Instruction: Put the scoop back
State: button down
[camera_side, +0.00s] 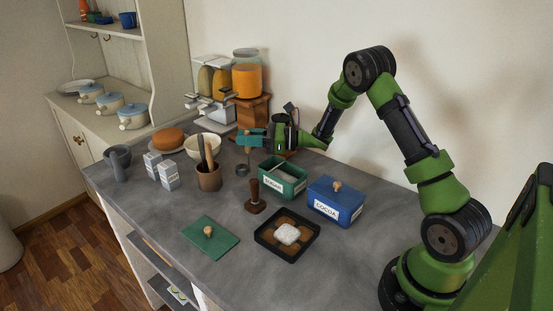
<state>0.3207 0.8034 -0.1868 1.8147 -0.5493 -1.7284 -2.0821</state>
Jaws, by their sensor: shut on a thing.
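My gripper (249,138) is shut on the scoop and holds it above the counter, left of and behind the green canister. The scoop (242,169) hangs below the fingers, its small metal cup lowest; part of its handle is hidden by the fingers. The green canister (283,190), labelled SUGAR, stands open with pale contents. Its apparent green lid (209,240) with a wooden knob lies flat on the counter at the front. The blue canister (336,203), labelled COCOA, has its knobbed lid on.
A black tray (262,240) holds brown pieces and a white lump. A dark wooden tamper-like tool (254,200) stands behind it. A brown crock (208,180) with utensils, two small cartons (168,173), a white bowl (202,146) and a grinder with jars (251,108) stand left and behind.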

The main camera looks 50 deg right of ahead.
aim_at(246, 148)
jog(key=shift+w+f, duration=0.2)
jog(key=shift+f, duration=0.7)
jog(key=shift+w+f, duration=0.2)
jog(key=shift+f, duration=0.8)
jog(key=c, duration=1)
grip_release()
jog(key=shift+o, duration=0.2)
